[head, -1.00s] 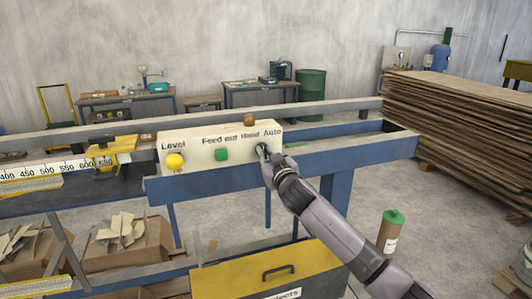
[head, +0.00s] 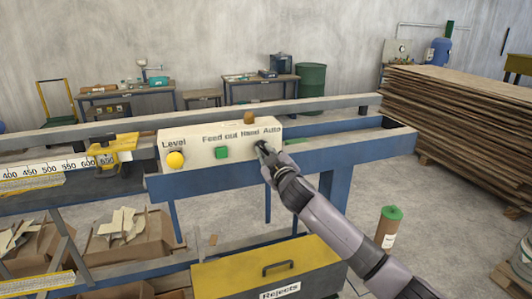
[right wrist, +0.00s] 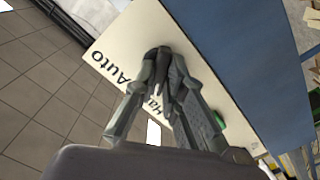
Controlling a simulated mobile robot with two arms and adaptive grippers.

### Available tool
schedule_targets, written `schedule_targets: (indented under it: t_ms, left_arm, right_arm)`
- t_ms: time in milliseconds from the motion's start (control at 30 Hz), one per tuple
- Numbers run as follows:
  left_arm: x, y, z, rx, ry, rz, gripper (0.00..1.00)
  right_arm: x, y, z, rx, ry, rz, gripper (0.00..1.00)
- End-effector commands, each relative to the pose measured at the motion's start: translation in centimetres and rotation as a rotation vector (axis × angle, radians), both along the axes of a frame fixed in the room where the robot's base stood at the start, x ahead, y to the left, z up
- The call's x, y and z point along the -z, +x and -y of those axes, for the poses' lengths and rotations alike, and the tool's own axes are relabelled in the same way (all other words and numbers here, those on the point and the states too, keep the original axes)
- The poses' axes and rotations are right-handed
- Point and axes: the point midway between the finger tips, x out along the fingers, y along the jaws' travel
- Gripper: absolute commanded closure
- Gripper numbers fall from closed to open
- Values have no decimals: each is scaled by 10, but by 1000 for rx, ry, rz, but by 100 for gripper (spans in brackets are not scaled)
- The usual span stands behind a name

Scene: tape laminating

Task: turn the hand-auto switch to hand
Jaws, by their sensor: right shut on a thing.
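The control panel (head: 198,157) is a cream box on the blue machine frame. It carries a yellow Level button (head: 175,160), a green Feed out button (head: 221,153) and the Hand Auto labels at its right end. My right gripper (head: 263,148) is at the panel face, just under the Hand Auto labels. In the right wrist view its fingers are closed together on the dark switch knob (right wrist: 160,52). The fingers hide most of the knob, so I cannot tell which label it points to. My left gripper is not in view.
A blue rail (head: 330,158) runs beside and below the panel. A yellow Rejects box (head: 250,275) stands below. Cardboard boxes (head: 130,240) with scraps are at lower left. A green-topped cylinder (head: 389,226) stands to the right, near my right arm. A board stack (head: 460,115) is behind.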

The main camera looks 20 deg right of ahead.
Motion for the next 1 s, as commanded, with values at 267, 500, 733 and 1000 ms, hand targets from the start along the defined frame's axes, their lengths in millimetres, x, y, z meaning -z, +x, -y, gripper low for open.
schedule_targets:
  t_ms: [267, 500, 733, 1000]
  left_arm:
    - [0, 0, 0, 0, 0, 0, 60]
    - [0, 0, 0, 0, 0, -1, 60]
    - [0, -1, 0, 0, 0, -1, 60]
    - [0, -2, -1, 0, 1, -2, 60]
  right_arm:
    - [0, 0, 0, 0, -4, 0, 86]
    - [0, 0, 0, 0, -2, 0, 70]
    - [0, 0, 0, 0, -1, 0, 69]
    - [1, -15, 1, 0, -1, 0, 69]
